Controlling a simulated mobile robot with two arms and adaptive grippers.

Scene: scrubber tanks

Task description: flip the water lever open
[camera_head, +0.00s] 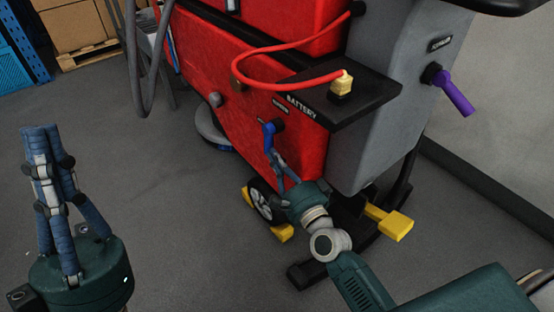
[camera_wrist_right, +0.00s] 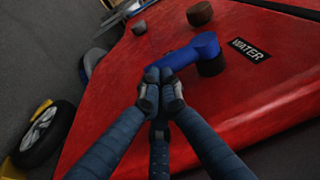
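The blue water lever (camera_head: 268,134) sits on the red side panel of the machine, beside the WATER label (camera_wrist_right: 250,50). Its handle hangs down from its pivot in the head view. In the right wrist view, the lever (camera_wrist_right: 190,52) runs from the pivot to my right gripper (camera_wrist_right: 158,80). The right fingers are drawn together, with their tips at the free end of the lever, touching or almost touching it. The right gripper also shows in the head view (camera_head: 271,158). My left gripper (camera_head: 42,132) points upward at the far left, fingers together and empty.
The black battery shelf (camera_head: 350,97) juts out above the lever, with a yellow plug (camera_head: 342,84) and red cable. A purple lever (camera_head: 455,92) is on the grey side. A wheel (camera_head: 262,204) and yellow pedal (camera_head: 390,222) are below. Floor at left is clear.

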